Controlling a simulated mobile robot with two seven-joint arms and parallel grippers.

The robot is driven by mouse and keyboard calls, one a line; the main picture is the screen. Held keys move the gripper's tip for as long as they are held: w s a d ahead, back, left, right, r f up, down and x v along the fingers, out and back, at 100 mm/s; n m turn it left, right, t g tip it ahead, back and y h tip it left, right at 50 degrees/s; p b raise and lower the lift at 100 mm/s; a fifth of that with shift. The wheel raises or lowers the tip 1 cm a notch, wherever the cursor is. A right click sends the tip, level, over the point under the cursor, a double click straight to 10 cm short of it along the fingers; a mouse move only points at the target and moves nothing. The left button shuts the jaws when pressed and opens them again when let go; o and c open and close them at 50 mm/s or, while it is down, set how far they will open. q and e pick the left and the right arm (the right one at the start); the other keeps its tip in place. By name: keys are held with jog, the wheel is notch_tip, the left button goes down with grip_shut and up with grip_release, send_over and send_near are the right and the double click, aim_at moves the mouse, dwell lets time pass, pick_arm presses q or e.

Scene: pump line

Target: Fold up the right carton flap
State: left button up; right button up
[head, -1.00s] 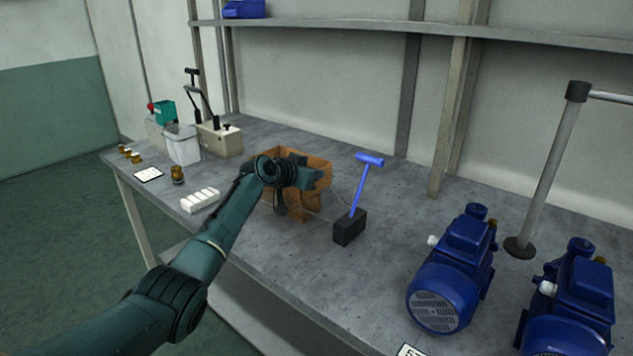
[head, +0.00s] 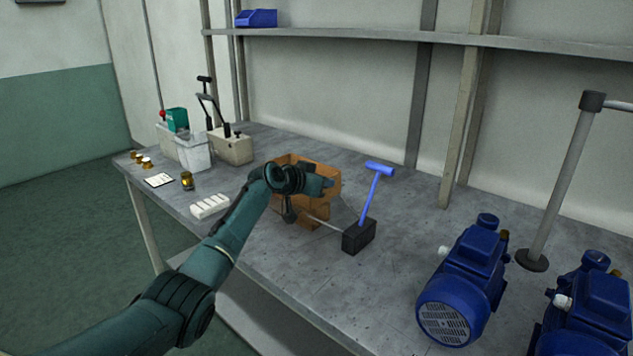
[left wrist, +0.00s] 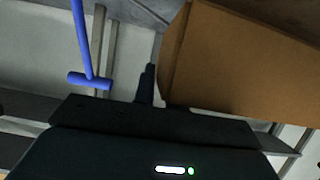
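The brown open carton (head: 316,212) stands on the workbench in the head view, partly hidden behind my left wrist. My left gripper (head: 317,187) is over the carton's near side. Its fingers are too small and dark there to tell their opening. In the left wrist view a large plain brown carton panel (left wrist: 245,65) fills the upper right. A dark finger (left wrist: 147,85) stands close beside its left edge; I cannot tell whether they touch. The right flap cannot be clearly picked out. My right gripper is out of view.
A black block with a blue T-handle (head: 375,190) stands just right of the carton. Blue motors (head: 465,285) and a grey post (head: 565,185) are farther right. A white tray (head: 210,206), a grey bin (head: 190,152) and a lever device (head: 231,146) are left. The bench's front middle is clear.

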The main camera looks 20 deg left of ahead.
pick_arm(q)
jog(key=v, duration=1.3)
jog(key=shift+p, duration=0.4)
jog(key=shift+a, duration=0.1)
